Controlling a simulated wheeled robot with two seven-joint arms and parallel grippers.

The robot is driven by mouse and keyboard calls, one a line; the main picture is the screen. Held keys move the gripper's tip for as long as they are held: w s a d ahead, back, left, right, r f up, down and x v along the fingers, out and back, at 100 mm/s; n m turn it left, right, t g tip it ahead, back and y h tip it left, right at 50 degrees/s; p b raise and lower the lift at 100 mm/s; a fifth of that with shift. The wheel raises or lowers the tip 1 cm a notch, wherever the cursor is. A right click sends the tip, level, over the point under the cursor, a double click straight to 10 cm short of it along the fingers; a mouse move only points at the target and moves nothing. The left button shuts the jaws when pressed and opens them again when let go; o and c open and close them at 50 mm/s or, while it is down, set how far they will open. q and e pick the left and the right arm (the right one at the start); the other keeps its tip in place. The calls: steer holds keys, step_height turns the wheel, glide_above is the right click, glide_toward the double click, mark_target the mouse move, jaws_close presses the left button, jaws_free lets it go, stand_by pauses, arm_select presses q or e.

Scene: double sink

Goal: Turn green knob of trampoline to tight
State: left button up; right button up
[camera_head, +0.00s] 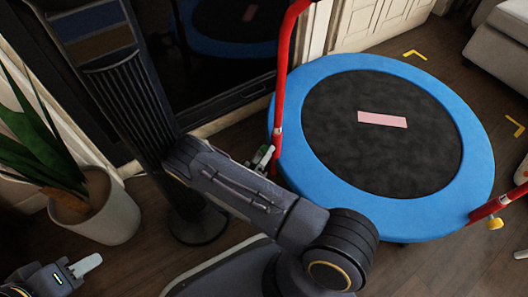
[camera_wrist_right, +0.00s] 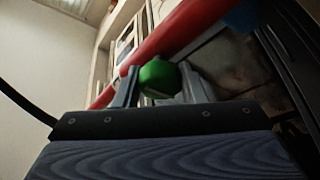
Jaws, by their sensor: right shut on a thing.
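The trampoline (camera_head: 305,165) has a blue padded rim, a dark round mat and red handle tubes. The green knob (camera_wrist_right: 158,76) sits beside the red tube (camera_wrist_right: 165,42) in the right wrist view, between the two fingers of my right gripper (camera_wrist_right: 158,92). In the head view my right gripper (camera_head: 262,158) is at the left red tube (camera_head: 279,110), shut on the green knob, which is mostly hidden there. The knob's marking is not readable. My left gripper (camera_head: 80,268) is at the lower left, far from the trampoline; its finger gap is not clear.
A yellow knob (camera_head: 495,224) is on the trampoline's right red tube. A potted plant (camera_head: 104,208) stands at the left, and a dark tower fan (camera_head: 125,85) stands beside my right arm. Yellow corner marks (camera_head: 415,54) lie on the wooden floor behind and right.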

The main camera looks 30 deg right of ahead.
steer(key=shift+w+r, duration=0.1)
steer(key=shift+w, duration=0.05)
steer(key=o, duration=1)
steer(key=shift+a, duration=0.1)
steer(key=p+v, duration=0.1)
steer(key=v, duration=0.6)
steer(key=shift+s+a+p, duration=0.25)
steer(key=shift+a+p, duration=0.05)
steer(key=shift+p, duration=0.05)
steer(key=shift+s+f, duration=0.1)
steer(key=shift+f, duration=0.1)
